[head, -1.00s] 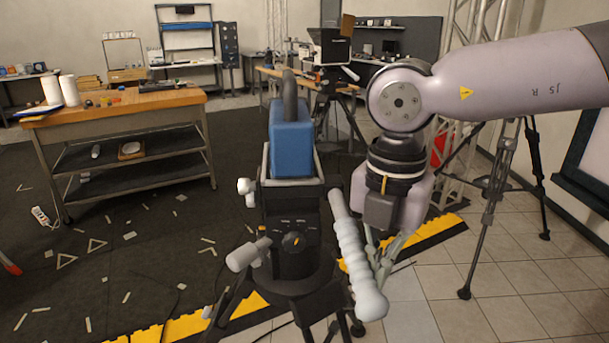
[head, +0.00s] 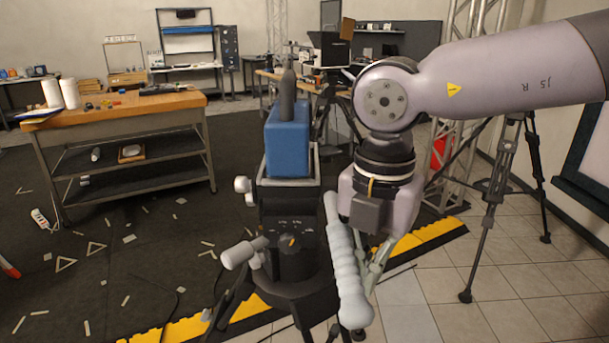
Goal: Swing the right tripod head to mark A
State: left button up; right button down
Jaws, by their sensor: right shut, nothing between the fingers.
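The tripod head (head: 283,222) stands in the middle, black, with a blue block (head: 288,140) that has a dark carrying handle on top. Its ribbed pale grey pan handle (head: 346,265) points down toward me and slightly right. A small dial with an orange pointer shows on the head's near face; its lettering is too small to read, and I cannot make out mark A. My right gripper (head: 376,262) is shut and empty, fingers down, close along the right side of the pan handle, which partly hides them. I cannot tell if they touch. My left gripper is out of view.
A wooden-topped workbench (head: 120,112) stands at left. Another tripod (head: 495,190) stands at right beside the metal truss. Yellow-edged dark matting (head: 430,238) covers the floor; small pale pieces lie scattered on its left part. Open tiles lie at lower right.

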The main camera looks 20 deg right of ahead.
jog(key=shift+d, duration=0.15)
dwell(0.3)
jog(key=shift+d, duration=0.65)
notch_tip(320, 180, up, 9)
jog(key=p, duration=0.5)
dwell(0.6)
